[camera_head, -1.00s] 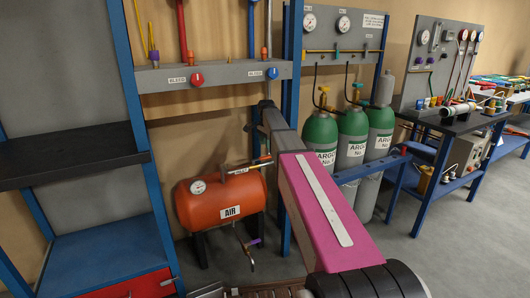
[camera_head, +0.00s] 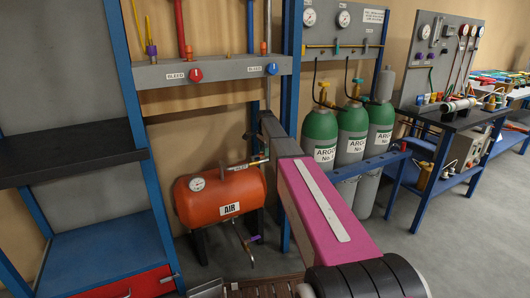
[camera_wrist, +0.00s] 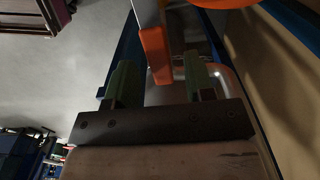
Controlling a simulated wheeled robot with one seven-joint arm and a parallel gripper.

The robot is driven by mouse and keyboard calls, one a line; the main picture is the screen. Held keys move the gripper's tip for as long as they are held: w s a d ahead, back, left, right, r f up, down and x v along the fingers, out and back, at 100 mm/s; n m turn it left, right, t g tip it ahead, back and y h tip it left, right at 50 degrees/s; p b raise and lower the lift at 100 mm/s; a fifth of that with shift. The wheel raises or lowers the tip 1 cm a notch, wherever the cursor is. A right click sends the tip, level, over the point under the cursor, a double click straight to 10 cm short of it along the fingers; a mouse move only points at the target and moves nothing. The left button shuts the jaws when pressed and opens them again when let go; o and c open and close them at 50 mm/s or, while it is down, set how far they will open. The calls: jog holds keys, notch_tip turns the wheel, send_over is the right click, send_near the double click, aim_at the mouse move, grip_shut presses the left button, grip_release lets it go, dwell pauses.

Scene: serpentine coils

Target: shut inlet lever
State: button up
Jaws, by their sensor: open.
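The orange air tank (camera_head: 222,197) stands low behind my arm, with a gauge on its left and an inlet pipe (camera_head: 240,166) on top. An orange-tipped handle (camera_head: 262,155) shows at the right end of that pipe, partly beside my arm; its exact position is too small to tell. In the wrist view my gripper (camera_wrist: 160,70) is open, with two green fingers spread apart. A flat orange lever end (camera_wrist: 154,52) on a pale stem lies between or just beyond the fingers; contact is not clear. The gripper is not clearly visible in the head view.
A panel with red and blue bleed knobs (camera_head: 195,75) is above the tank. Green argon cylinders (camera_head: 320,137) stand right of my arm, behind a blue rail. A blue shelf frame (camera_head: 140,150) is at left. A purple-handled drain valve (camera_head: 252,239) hangs below the tank.

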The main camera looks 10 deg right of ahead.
jog(key=shift+f, duration=0.2)
grip_shut()
